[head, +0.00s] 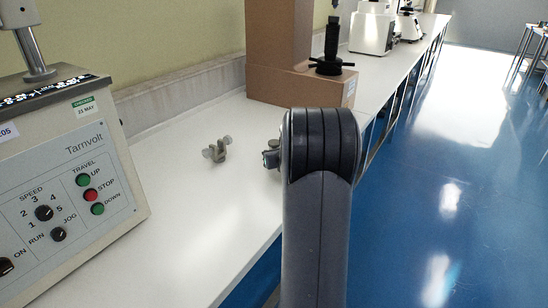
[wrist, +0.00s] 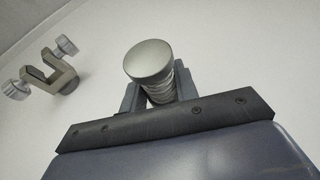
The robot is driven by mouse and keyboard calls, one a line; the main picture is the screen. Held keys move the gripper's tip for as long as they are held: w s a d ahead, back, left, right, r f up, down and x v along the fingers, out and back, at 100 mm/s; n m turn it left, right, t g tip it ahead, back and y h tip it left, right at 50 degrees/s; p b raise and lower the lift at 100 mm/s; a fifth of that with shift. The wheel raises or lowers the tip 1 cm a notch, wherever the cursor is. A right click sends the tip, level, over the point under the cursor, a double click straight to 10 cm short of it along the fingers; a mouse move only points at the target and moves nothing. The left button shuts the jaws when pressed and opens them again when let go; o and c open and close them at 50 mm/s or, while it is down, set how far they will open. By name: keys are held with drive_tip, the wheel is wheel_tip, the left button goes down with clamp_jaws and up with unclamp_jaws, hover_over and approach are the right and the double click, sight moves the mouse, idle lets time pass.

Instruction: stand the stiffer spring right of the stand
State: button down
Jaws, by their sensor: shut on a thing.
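My gripper (wrist: 158,92) is shut on a spring (wrist: 150,60), which has a round grey metal end cap and coils showing below it between the two fingers. The wrist view looks down on the cap, and the spring's lower end is hidden. In the head view my arm covers most of the gripper; a small bit of it shows left of the arm, above the white bench. I see no second spring.
A grey metal clamp with two knobs (head: 217,150) lies on the white bench (head: 180,210), left of my gripper; it also shows in the wrist view (wrist: 45,72). A Tarnvolt machine (head: 70,185) stands at left. Bench between them is clear. Blue floor lies right.

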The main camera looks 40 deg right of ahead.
drive_tip(key=shift+f, duration=0.15)
drive_tip(key=c, duration=1.1)
unclamp_jaws()
drive_tip(key=shift+s+r, duration=0.15)
drive_tip(key=shift+r, duration=0.15)
drive_tip(key=p+v, duration=0.1)
drive_tip(key=v, duration=1)
drive_tip(key=shift+s+a+r, duration=0.1)
drive_tip(key=shift+s+a, duration=0.05)
drive_tip(key=shift+s, duration=0.2)
